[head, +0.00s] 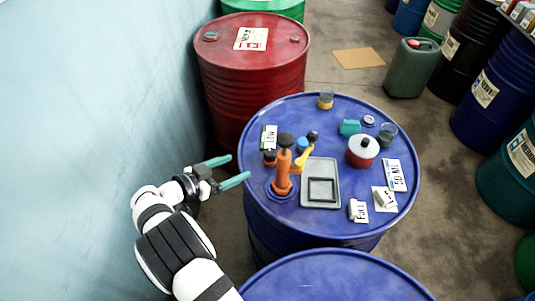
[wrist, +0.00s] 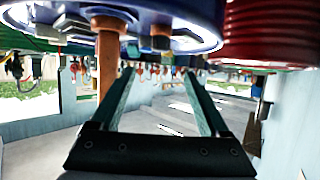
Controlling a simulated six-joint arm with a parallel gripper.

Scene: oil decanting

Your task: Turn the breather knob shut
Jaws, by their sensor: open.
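My gripper (head: 240,166) is at the left edge of the near blue drum (head: 258,222), with its two teal fingers apart and nothing between them. They also show apart in the wrist view (wrist: 160,72). On the drum top, an orange hand pump (head: 283,170) with a dark top stands to the right of the fingertips. A small dark knob (head: 269,157) is beside the pump on its left. A blue cap (head: 302,144) and another dark knob (head: 313,135) are to its right. I cannot tell which of these is the breather knob. The gripper touches none of them.
A grey tray (head: 333,170) lies right of the pump. A red-and-white pot (head: 362,151), a teal item (head: 349,127), small jars and cards stand further right. A red drum (head: 250,75) stands behind. The pale blue wall (head: 90,90) is close on the left.

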